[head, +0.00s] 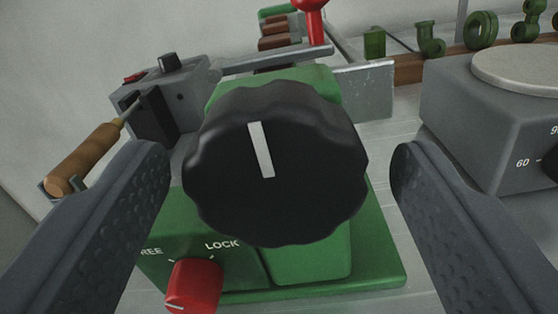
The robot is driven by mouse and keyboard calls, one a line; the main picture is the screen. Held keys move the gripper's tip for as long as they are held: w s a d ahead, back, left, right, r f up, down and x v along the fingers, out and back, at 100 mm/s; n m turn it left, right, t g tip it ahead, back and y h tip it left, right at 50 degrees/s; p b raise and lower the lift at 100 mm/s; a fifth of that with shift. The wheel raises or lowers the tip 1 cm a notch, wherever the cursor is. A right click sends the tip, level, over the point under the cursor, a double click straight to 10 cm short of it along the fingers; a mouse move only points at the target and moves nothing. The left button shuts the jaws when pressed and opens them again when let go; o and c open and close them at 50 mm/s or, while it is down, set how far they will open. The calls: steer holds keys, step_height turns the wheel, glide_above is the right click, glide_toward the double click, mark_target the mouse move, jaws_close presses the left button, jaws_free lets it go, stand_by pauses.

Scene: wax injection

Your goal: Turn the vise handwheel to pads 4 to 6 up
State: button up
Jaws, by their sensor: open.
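The vise handwheel (310,185) is a large black scalloped knob with a white index line near its top, tilted slightly left of upright. It sits on the front of the green vise (312,262). My gripper (280,165) is open, with one finger to the left and one to the right of the handwheel. Gaps show between the fingers and the wheel in the picture. A red knob (193,285) sits below left on the vise, beside the labels LOCK and a partly hidden one ending in REE. No pad numbers are readable.
A grey box with a wooden-handled tool (85,158) stands at left. A grey turntable unit (470,120) with a dial marked 60 stands at right. Green wax pieces (430,42) lie on a wooden rack behind. A red-topped clamp handle (312,18) rises at the back.

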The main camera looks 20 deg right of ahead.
steer(key=c, duration=1)
steer(key=shift+d, duration=0.2)
steer(key=shift+a+f, duration=0.1)
